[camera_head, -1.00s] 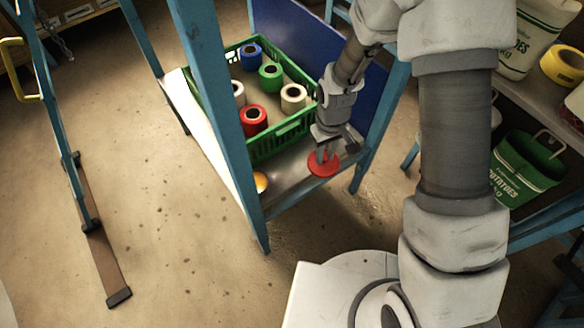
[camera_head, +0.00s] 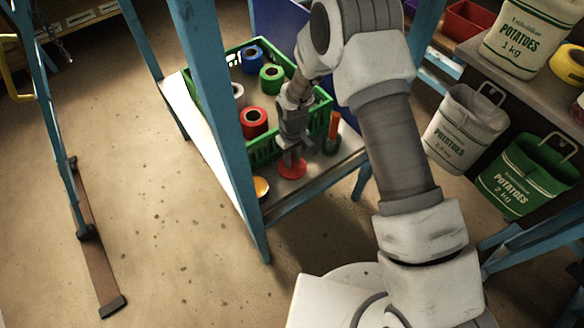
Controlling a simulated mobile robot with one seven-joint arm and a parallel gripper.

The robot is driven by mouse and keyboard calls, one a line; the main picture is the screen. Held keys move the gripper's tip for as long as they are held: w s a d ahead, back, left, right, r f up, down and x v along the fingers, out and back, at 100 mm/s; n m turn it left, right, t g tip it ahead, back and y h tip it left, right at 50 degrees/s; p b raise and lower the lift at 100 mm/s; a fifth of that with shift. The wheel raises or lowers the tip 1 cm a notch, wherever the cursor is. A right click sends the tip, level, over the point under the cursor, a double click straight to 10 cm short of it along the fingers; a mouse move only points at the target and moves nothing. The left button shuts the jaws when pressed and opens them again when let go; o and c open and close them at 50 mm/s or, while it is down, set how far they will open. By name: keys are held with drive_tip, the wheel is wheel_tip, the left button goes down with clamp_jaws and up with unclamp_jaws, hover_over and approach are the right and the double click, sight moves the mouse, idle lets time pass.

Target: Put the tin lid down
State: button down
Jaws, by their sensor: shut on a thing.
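The red round tin lid (camera_head: 293,169) is at the front of the shelf, just in front of the green crate. My gripper (camera_head: 291,157) points down and is shut on the lid from above. The lid is over the bare metal shelf surface (camera_head: 318,180). I cannot tell whether it touches the shelf or hangs just above it. The gripper hides part of its top.
The green crate (camera_head: 262,152) holds several coloured spools. A yellow-orange round thing (camera_head: 261,186) lies to the left of the lid. A small orange-and-green upright thing (camera_head: 333,131) stands to the right. A blue post (camera_head: 222,110) rises at the left.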

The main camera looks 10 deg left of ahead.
drive_tip(key=shift+w+a+f, duration=0.1)
drive_tip(key=shift+w+f, duration=0.05)
drive_tip(key=shift+f, duration=0.05)
drive_tip(key=shift+f+b, duration=0.85)
drive_tip(key=shift+f, duration=1.05)
drive_tip(key=shift+f, duration=0.15)
drive_tip(key=c, duration=0.7)
unclamp_jaws()
